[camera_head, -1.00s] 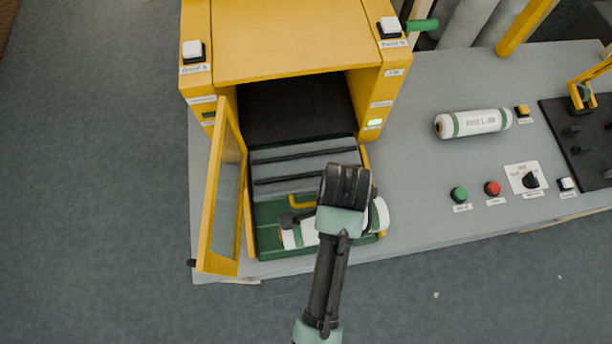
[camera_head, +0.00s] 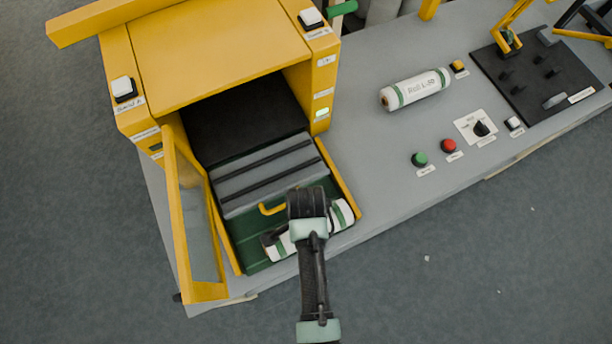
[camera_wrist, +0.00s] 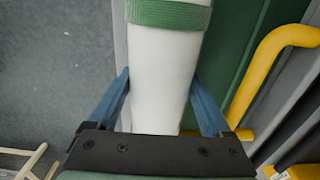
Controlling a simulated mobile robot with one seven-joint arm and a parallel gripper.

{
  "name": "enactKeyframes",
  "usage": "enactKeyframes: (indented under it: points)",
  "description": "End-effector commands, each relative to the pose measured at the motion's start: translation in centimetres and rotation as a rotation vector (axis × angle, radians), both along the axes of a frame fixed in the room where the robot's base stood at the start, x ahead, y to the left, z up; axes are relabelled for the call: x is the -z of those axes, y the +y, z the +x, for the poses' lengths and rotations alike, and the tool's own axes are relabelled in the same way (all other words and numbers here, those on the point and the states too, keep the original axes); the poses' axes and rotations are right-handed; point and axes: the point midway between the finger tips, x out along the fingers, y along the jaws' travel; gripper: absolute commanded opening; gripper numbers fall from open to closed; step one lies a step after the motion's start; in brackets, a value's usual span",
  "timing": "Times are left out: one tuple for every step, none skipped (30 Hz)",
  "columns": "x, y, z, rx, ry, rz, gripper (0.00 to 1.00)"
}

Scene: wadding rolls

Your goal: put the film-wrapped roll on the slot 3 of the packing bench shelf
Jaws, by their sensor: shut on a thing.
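A white roll with green bands (camera_head: 342,213) lies across the green tray (camera_head: 253,252) at the front of the yellow machine. My arm hides its middle in the head view. In the wrist view the roll (camera_wrist: 165,70) runs between the two blue fingers of my gripper (camera_wrist: 160,80), which is shut on it. Whether this roll touches the tray, and whether film covers it, I cannot tell. A second white roll with green bands, marked Roll L-30 (camera_head: 415,89), lies on the grey bench. I cannot make out a shelf with numbered slots.
The yellow machine (camera_head: 215,50) has its glazed door (camera_head: 195,235) open, left of the tray. A yellow handle (camera_head: 270,210) stands close by my gripper. Green (camera_head: 420,159) and red (camera_head: 449,146) buttons and a dark pegged board (camera_head: 530,80) are on the bench (camera_head: 370,150).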

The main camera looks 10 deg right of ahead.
Motion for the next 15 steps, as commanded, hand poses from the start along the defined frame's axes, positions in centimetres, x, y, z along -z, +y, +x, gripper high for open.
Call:
enactKeyframes:
  points:
    - [-0.04,0.01,0.04,0.0,-0.001,0.0,0.2]
    - [-0.03,0.01,0.03,0.0,-0.001,0.0,0.2]
    - [0.05,0.01,0.03,0.0,-0.001,0.0,0.2]
    - [0.15,0.01,0.02,0.0,0.0,0.0,0.2]
    - [0.26,0.01,0.03,0.0,0.0,0.0,0.2]
    - [0.39,0.01,0.02,0.0,0.0,0.0,0.2]
    - [0.3,0.01,0.01,0.0,0.0,0.0,0.89]
    - [0.28,0.01,0.01,-0.001,0.0,0.0,0.94]
    - [0.28,0.01,0.01,-0.001,0.0,0.0,0.96]
    - [0.27,0.01,0.01,-0.001,0.0,0.0,0.96]
    - [0.27,0.01,0.01,-0.001,0.0,0.0,0.96]
    - [0.27,0.01,0.01,-0.001,0.0,0.0,0.96]
    - [0.27,0.01,0.01,-0.001,0.0,0.0,0.96]
    - [0.27,0.01,0.0,-0.001,0.0,0.0,0.96]
    - [0.27,0.01,0.0,0.0,0.0,0.0,0.96]
